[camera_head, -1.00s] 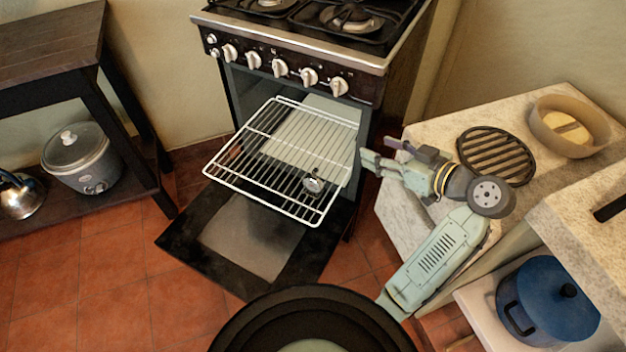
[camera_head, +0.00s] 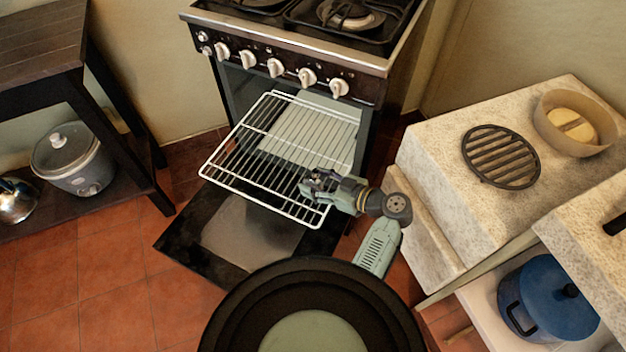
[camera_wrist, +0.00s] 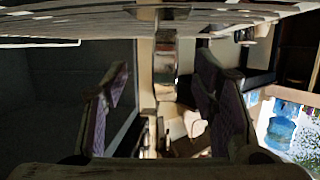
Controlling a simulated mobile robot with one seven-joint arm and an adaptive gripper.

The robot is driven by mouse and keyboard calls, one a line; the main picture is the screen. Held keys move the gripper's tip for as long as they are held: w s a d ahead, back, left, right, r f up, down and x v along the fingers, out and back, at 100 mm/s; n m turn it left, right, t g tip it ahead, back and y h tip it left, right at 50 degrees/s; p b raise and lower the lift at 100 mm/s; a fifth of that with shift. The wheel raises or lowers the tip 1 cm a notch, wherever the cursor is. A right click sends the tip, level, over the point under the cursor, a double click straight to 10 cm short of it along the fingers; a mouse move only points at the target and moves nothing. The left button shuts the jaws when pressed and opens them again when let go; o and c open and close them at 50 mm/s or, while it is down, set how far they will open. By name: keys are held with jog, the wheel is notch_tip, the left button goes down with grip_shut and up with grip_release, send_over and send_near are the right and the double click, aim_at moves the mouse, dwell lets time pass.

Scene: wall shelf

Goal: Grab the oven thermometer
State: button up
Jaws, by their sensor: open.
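The oven thermometer, a small round dial on the pulled-out rack before, is now covered by my gripper (camera_head: 310,182) in the head view. My gripper is at the rack's right front part, and its fingers reach in from the right. In the wrist view the two purple-padded fingers (camera_wrist: 163,98) stand apart, open. A narrow, shiny upright piece (camera_wrist: 165,68) shows between and beyond them; I cannot tell for sure whether it is the thermometer. No grip on anything is visible.
The wire rack (camera_head: 225,165) sticks out of the oven above its open door (camera_head: 190,240). A stone counter (camera_head: 440,210) with a round black grate (camera_head: 500,157) and a bowl (camera_head: 575,125) stands at right. A blue pot (camera_head: 548,300) sits below.

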jog(key=shift+w+a+f, duration=0.2)
jog(key=shift+w+a, duration=0.1)
jog(key=shift+a, duration=0.1)
grip_shut()
dwell(0.4)
